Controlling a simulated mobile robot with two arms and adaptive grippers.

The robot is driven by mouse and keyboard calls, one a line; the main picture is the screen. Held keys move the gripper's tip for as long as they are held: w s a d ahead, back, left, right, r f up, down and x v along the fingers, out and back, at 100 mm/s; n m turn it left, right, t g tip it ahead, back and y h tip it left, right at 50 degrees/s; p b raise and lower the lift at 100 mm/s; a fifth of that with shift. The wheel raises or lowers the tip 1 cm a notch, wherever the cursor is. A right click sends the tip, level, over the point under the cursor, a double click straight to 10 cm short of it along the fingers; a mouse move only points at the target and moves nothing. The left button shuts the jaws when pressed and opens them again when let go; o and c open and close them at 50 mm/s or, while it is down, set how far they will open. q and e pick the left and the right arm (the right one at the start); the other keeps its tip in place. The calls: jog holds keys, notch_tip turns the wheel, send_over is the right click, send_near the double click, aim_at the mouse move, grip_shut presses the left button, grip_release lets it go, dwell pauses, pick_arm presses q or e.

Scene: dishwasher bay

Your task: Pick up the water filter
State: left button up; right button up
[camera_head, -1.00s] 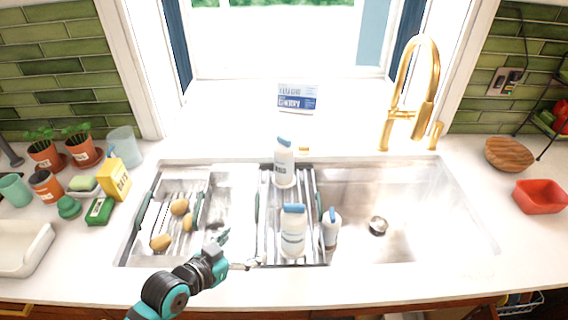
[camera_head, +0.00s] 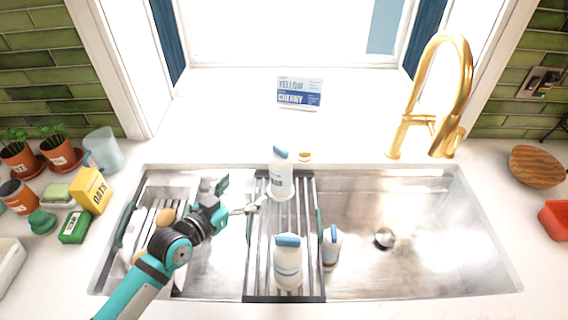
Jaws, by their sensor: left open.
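Three white bottle-shaped items with blue tops stand around the sink; I cannot tell for certain which is the water filter. The rear one (camera_head: 281,178) stands at the back of the drying rack (camera_head: 307,222). The front one (camera_head: 288,263) stands lower on the same rack. A smaller one (camera_head: 331,248) is just right of the rack. A clear pitcher (camera_head: 105,151) with a blue handle stands on the left counter. My left gripper (camera_head: 240,196) is open and empty over the sink, left of the rear white item and apart from it. My right gripper is out of view.
A dish rack (camera_head: 127,228) with plates and yellowish items is in the left of the sink, partly behind my arm. A gold faucet (camera_head: 398,135) stands behind. A blue-and-white sign (camera_head: 300,92) is on the sill. The right basin is mostly clear.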

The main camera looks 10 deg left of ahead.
aim_at(274, 166)
pick_arm(q)
jog(key=b+x, duration=0.1)
jog(key=x, duration=0.1)
jog(key=b+x, duration=0.1)
jog(key=x, duration=0.2)
jog(key=b+x, duration=0.1)
jog(key=x, duration=0.2)
jog(key=shift+s+d+b, duration=0.1)
jog(key=shift+d+b, duration=0.15)
jog(key=shift+b, duration=0.1)
jog(key=b+x, duration=0.1)
jog(key=x, duration=0.1)
jog(key=shift+w+d, duration=0.1)
jog(key=shift+w, duration=0.3)
jog(key=shift+w+d, duration=0.15)
jog(key=shift+w, duration=0.25)
jog(key=shift+w+d+b, duration=0.15)
jog(key=shift+w+b, duration=0.15)
jog(key=shift+b, duration=0.15)
jog(key=b+x, duration=0.2)
jog(key=x, duration=0.1)
jog(key=shift+w+d, duration=0.15)
jog(key=shift+w, duration=0.2)
jog(key=shift+w+d, duration=0.15)
jog(key=shift+w, duration=0.2)
jog(key=shift+s+r, duration=0.1)
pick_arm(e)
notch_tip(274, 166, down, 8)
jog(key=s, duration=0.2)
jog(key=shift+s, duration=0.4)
